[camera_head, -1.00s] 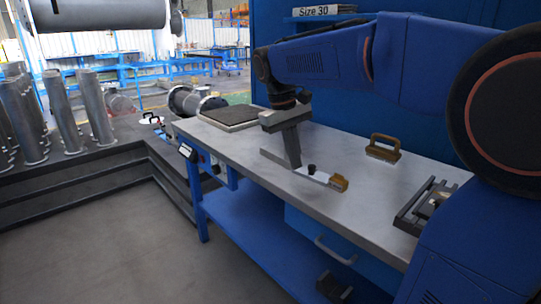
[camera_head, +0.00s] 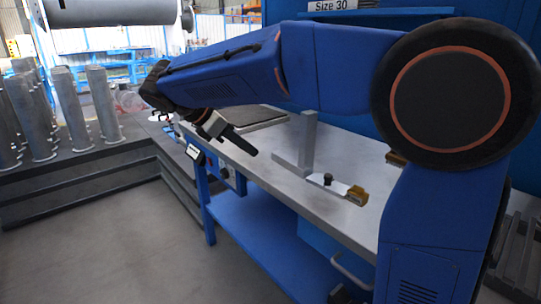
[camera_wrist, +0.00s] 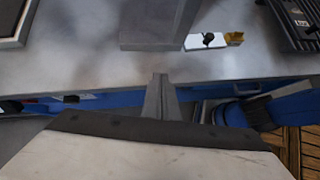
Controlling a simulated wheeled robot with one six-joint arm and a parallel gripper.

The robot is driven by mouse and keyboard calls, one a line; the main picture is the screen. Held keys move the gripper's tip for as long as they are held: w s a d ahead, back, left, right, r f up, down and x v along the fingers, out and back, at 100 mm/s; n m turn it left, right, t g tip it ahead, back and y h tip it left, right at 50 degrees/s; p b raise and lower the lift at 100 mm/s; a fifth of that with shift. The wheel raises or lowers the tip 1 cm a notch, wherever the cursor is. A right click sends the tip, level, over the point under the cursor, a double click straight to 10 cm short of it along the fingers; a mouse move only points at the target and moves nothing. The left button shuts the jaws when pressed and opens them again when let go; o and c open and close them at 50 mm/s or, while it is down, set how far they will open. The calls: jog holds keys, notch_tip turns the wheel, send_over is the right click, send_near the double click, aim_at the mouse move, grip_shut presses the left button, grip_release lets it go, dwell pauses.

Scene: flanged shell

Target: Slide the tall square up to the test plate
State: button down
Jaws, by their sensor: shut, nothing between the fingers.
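The tall square (camera_head: 308,141), a grey steel upright on a flat foot, stands upright on the workbench. The test plate (camera_head: 325,182) is a pale strip with a black knob and a brown-yellow block at its right end. The square's foot is at the plate's left end; I cannot tell whether they touch. My gripper (camera_head: 254,153) is shut and empty, left of the square and apart from it, over the bench's front edge. In the wrist view the gripper (camera_wrist: 160,78) points toward the square (camera_wrist: 155,22), with the plate (camera_wrist: 196,42) to its right.
A dark flat slab (camera_head: 255,117) lies on the bench behind my gripper. A brown-handled thing (camera_head: 395,158) is partly hidden by my arm. The bench (camera_head: 270,184) has clear room left of the square. Several steel cylinders (camera_head: 103,105) stand on the dark step at left.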

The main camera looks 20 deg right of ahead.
aim_at(293, 164)
jog(key=x, duration=0.9)
jog(key=shift+d+f, duration=0.15)
jog(key=shift+d, duration=0.1)
jog(key=shift+w+d, duration=0.2)
jog(key=shift+d, duration=0.95)
jog(key=shift+w+d, duration=0.15)
jog(key=shift+d, duration=0.65)
jog(key=shift+d, duration=0.1)
jog(key=shift+w+d, duration=0.2)
jog(key=shift+d, duration=0.65)
